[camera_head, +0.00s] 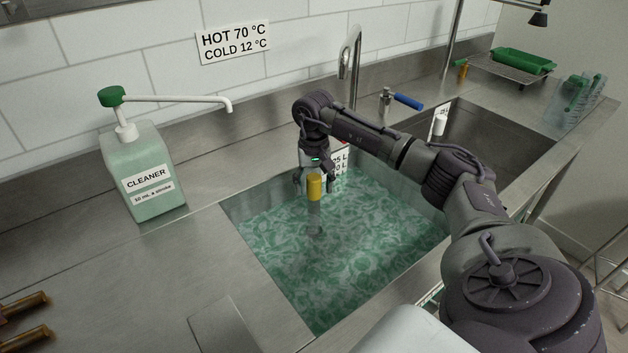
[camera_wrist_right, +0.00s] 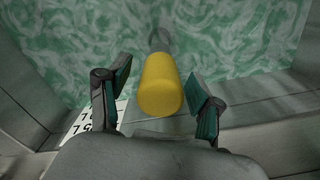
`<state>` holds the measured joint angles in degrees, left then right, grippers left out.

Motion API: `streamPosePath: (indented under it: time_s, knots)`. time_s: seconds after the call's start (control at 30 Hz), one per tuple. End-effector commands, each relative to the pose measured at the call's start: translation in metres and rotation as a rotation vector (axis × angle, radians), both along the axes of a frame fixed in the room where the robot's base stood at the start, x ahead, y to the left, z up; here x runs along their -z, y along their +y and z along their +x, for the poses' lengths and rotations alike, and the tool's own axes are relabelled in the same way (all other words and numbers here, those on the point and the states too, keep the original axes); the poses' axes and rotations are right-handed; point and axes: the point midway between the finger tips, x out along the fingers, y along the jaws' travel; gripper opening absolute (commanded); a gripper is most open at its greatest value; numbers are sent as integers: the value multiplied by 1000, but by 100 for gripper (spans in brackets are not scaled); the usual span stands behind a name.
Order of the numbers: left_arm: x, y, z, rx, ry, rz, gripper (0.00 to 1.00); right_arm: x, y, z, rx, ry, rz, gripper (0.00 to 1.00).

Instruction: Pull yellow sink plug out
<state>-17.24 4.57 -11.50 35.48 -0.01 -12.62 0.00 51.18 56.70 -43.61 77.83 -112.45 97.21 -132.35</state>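The yellow plug handle (camera_head: 314,187) stands upright above the green, foamy water of the left sink. Its grey stem (camera_head: 314,215) runs down into the water, and the lower end is hidden. My right gripper (camera_head: 314,178) reaches in from the right, right at the yellow handle. In the right wrist view the yellow handle (camera_wrist_right: 161,86) lies between the two spread fingers (camera_wrist_right: 158,95), with a gap visible on each side. The gripper is open and does not hold it. My left gripper is not in view.
A cleaner bottle (camera_head: 143,170) with a pump spout stands left of the filled sink. A tap (camera_head: 350,60) and a blue lever (camera_head: 408,101) stand behind. A second sink (camera_head: 490,135) and a green tray (camera_head: 523,61) are at the right. The left counter is mostly clear.

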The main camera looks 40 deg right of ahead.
Motion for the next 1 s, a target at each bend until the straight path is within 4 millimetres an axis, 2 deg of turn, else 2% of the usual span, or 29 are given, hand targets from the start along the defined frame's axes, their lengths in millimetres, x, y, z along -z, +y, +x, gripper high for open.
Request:
streamPosePath:
  time_s: [0.03,0.3,0.37,0.67,1.0]
  knots:
    - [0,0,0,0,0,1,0,0,0,0,0,0,0,53]
    - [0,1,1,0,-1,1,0,0,0,0,0,0,0,8]
    - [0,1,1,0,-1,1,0,0,0,0,0,0,0,0]
    - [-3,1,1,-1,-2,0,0,-4,0,0,0,-1,-1,0]
    - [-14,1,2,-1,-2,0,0,-19,0,0,0,-2,-1,0]
